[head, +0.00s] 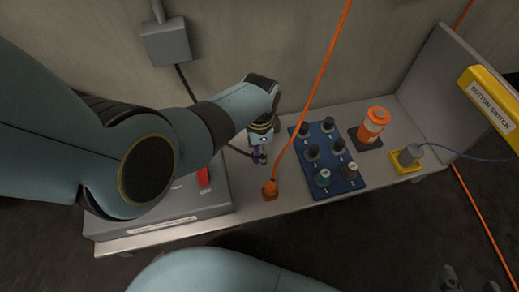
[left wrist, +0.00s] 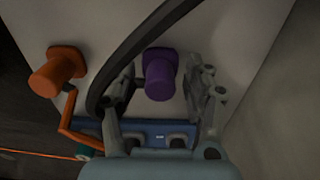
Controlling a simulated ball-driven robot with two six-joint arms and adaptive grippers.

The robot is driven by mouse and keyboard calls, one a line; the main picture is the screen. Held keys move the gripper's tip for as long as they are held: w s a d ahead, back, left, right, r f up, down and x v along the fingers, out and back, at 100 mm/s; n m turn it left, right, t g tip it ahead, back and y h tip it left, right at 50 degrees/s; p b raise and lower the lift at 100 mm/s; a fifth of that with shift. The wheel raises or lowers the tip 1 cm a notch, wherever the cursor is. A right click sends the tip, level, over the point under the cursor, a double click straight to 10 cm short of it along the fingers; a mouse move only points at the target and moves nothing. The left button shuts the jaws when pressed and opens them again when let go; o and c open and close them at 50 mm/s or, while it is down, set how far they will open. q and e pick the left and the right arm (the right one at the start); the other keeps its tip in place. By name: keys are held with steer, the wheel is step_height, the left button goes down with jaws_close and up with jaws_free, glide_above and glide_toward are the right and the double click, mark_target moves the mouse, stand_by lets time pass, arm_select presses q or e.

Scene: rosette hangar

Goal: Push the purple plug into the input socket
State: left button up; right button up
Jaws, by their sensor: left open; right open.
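The purple plug (head: 255,154) is mostly hidden by my left gripper (head: 261,148) in the head view. In the left wrist view the purple plug (left wrist: 160,72) shows between the two spread fingers of my left gripper (left wrist: 162,88), with gaps on both sides. A black cable passes close beside it. I cannot make out the input socket. Grey finger parts of my right gripper (head: 468,281) show at the lower right edge of the head view, open and away from the shelf.
An orange plug (head: 269,190) with an orange cable stands right of the purple plug. A grey box with a red switch (head: 203,177) is at left.

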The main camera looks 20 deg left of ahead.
arm_select(q)
jaws_close()
steer(key=shift+r, duration=0.15)
arm_select(e)
steer(key=shift+r, duration=0.1)
arm_select(q)
steer(key=shift+r+p, duration=2.6)
steer(key=shift+r, duration=0.3)
arm_select(e)
step_height(320, 180, up, 6)
steer(key=w+t, duration=0.1)
steer(key=w, duration=0.1)
steer(key=shift+r, duration=0.1)
